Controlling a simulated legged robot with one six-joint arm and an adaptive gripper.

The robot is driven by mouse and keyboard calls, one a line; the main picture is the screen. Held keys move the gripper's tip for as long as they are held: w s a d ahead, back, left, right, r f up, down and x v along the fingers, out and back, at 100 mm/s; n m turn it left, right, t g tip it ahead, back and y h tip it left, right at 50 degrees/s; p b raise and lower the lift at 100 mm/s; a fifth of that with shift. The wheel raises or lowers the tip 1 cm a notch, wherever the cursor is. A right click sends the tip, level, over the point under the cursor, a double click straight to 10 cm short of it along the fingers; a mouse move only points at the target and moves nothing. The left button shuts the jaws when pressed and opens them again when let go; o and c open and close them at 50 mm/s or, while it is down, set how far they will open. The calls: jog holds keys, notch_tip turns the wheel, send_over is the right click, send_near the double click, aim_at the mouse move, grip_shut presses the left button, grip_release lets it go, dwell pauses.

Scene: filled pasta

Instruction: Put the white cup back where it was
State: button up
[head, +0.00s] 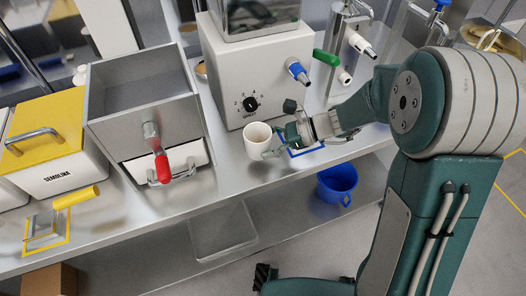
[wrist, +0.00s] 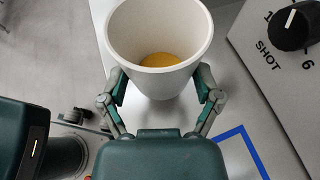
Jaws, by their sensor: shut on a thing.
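The white cup (head: 258,138) is at the front of the steel counter, before the machine with the dial. My gripper (head: 277,143) comes from the right and is shut on the cup. In the wrist view the two fingers of my gripper (wrist: 160,92) press on either side of the white cup (wrist: 155,82). The cup is upright or nearly so, with a yellow-orange filling at its bottom. I cannot tell whether its base touches the counter. A blue outlined square (head: 305,148) on the counter lies to the right of the cup, partly hidden by my arm; its corner shows in the wrist view (wrist: 245,145).
The dial machine (head: 262,75) stands just behind, with blue, green and white nozzles (head: 298,72) to its right. A steel hopper with a red handle (head: 159,165) and the yellow-lidded semolina bin (head: 58,178) are left. A blue bucket (head: 337,184) stands below.

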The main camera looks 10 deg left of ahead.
jog(key=shift+s+a+f, duration=0.1)
jog(key=shift+a+f, duration=0.2)
jog(key=shift+f, duration=0.05)
jog(key=f, duration=0.3)
jog(key=shift+a+f, duration=0.2)
jog(key=o, duration=1)
jog(key=shift+o, duration=0.2)
